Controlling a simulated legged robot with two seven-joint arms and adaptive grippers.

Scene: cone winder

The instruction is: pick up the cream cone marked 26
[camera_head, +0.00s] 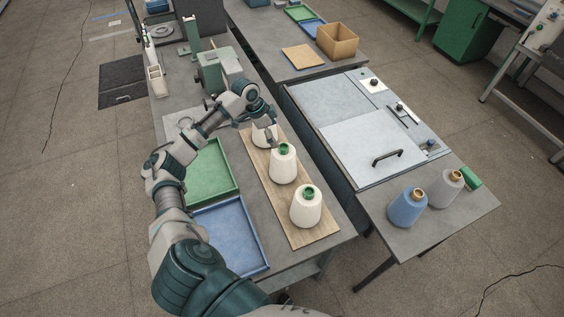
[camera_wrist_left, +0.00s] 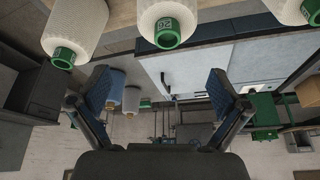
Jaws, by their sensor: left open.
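Three cream cones with green tube ends stand upright in a row on a wooden board (camera_head: 262,183). In the left wrist view the middle cone (camera_wrist_left: 165,14) carries a mark on its green end that reads like 26. By the row order, it seems to be the middle cone in the head view (camera_head: 283,170). The nearest cone (camera_head: 305,210) and the far cone (camera_head: 262,134), partly hidden by my gripper, flank it. My left gripper (camera_head: 271,138) is open and empty, just behind the middle cone's top. Its spread fingers (camera_wrist_left: 161,88) show below the cones in the wrist view.
A green tray (camera_head: 211,170) and a blue tray (camera_head: 232,238) lie left of the board. A blue cone (camera_head: 407,208) and a grey cone (camera_head: 443,190) stand on the right-hand table. A panel with a black handle (camera_head: 387,157) lies beyond the gap.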

